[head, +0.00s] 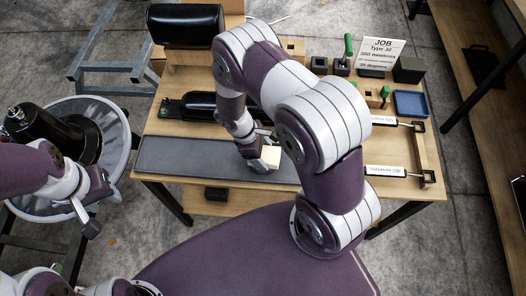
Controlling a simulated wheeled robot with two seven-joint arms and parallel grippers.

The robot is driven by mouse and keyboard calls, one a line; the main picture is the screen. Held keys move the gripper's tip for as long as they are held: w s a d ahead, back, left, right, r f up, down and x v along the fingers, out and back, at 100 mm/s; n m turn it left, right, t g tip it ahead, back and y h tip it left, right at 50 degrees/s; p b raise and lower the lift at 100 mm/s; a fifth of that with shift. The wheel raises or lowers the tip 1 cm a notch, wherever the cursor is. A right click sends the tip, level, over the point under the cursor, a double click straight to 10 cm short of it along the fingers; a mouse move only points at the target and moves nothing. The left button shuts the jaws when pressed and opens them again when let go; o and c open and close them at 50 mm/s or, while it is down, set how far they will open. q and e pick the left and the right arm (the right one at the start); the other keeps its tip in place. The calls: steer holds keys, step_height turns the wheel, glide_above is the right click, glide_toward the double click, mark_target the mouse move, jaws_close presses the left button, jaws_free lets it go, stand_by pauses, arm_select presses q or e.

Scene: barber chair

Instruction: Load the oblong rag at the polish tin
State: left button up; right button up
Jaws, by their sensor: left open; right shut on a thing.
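My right gripper (258,148) is over the grey mat on the bench, with its jaws shut on a small cream block-like piece, which looks like the oblong rag (271,156). A small round greyish thing just below the rag looks like the polish tin (261,169); it is mostly hidden, and I cannot tell whether the rag touches it. My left gripper (89,219) is open and empty, left of the bench and beside the round grey tray.
The grey mat (180,157) covers the bench's front left. A black cushion (185,24) and black padded part (200,105) lie behind it. A job sign (381,55), blue tray (410,104) and clamp bars (385,171) are at right. A black chair base (55,135) stands at left.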

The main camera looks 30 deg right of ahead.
mark_target(264, 154)
steer(key=shift+r+p, duration=3.25)
steer(key=shift+r, duration=0.25)
steer(key=shift+f, duration=0.1)
steer(key=shift+s, duration=0.1)
